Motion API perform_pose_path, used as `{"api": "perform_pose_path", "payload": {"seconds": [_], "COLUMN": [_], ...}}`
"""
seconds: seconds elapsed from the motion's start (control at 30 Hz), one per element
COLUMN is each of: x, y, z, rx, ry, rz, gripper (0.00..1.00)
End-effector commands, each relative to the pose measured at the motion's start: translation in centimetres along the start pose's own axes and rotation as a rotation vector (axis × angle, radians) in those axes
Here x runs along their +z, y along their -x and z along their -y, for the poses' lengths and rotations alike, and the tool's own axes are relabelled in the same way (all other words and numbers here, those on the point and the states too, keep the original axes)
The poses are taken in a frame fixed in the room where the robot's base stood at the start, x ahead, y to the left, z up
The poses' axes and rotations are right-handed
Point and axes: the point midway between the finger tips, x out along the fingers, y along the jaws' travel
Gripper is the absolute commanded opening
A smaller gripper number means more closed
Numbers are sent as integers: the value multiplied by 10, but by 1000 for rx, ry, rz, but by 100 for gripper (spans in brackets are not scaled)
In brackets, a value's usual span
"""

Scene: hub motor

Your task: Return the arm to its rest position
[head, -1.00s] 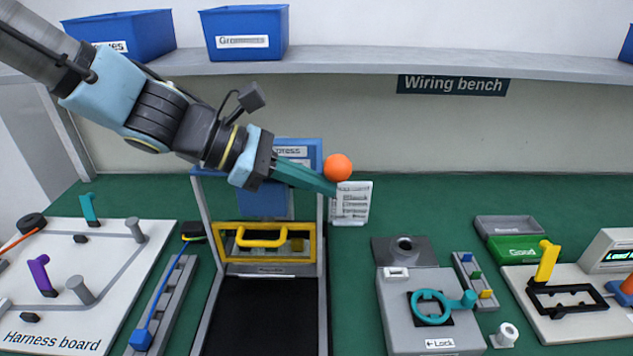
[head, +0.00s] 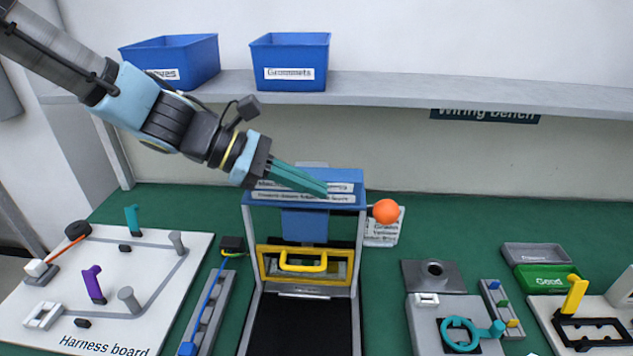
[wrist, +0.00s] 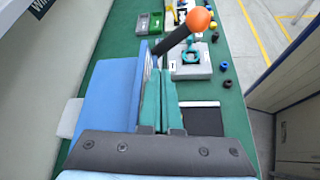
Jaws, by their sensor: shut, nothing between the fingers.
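My gripper (head: 326,190) is shut and empty, its teal fingers pressed together. In the head view it points down and to the right, in front of the top of the blue press (head: 345,177). The wrist view shows the closed fingers (wrist: 160,105) over the bench, with the blue press top (wrist: 108,95) beside them on the left. An orange ball on a dark lever (head: 386,211) is to the right of the fingertips; it also shows in the wrist view (wrist: 198,19). I cannot tell whether the fingers touch the press.
A shelf (head: 400,95) with blue bins (head: 289,60) runs along the back wall. The harness board (head: 120,250) with pegs is at left. A grey lock fixture (head: 425,310), a green tray (head: 547,278) and a yellow-handled clamp (head: 574,295) are at right.

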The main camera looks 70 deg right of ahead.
Motion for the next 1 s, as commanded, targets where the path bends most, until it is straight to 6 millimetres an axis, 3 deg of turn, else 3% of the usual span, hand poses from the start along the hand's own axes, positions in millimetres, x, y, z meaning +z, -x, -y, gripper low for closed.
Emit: {"api": "perform_pose_path", "payload": {"seconds": [0.5, 0.63, 0.77, 0.87, 1.0], "x": [-1, -12, -50, -93, -155], "y": [-1, 6, 34, 71, 136], "z": [1, 2, 11, 24, 55], "rx": [-1, 3, 9, 9, -14], "ry": [0, -12, -61, -115, -189], "rz": [-1, -28, -127, -245, -431], "gripper": [0, 0, 0, 0, 0]}}
